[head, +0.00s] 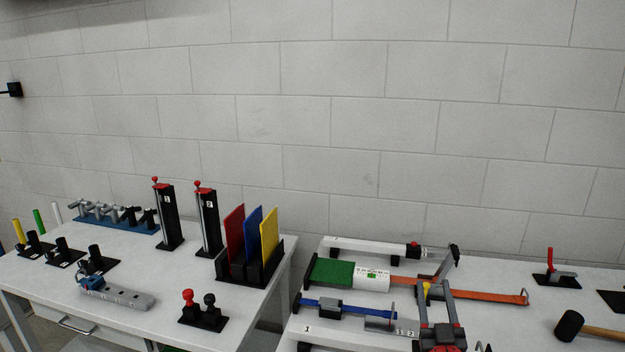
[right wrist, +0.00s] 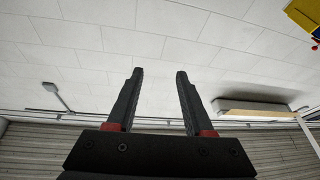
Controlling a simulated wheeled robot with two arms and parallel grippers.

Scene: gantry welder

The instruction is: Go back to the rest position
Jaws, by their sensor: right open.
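My right gripper (right wrist: 158,73) shows in the right wrist view. Its two dark fingers, with red parts at their bases, stand well apart with nothing between them. They point up the picture toward pale wall or ceiling panels, clear of any object. My left gripper is not in view.
The left white table (head: 55,285) holds a power strip (head: 115,293), red, blue and yellow plates in a rack (head: 249,272) and black stands. The right table (head: 505,320) carries a grey gantry (head: 453,306), an orange strap (head: 495,291) and a mallet (head: 570,325). A gap separates the tables.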

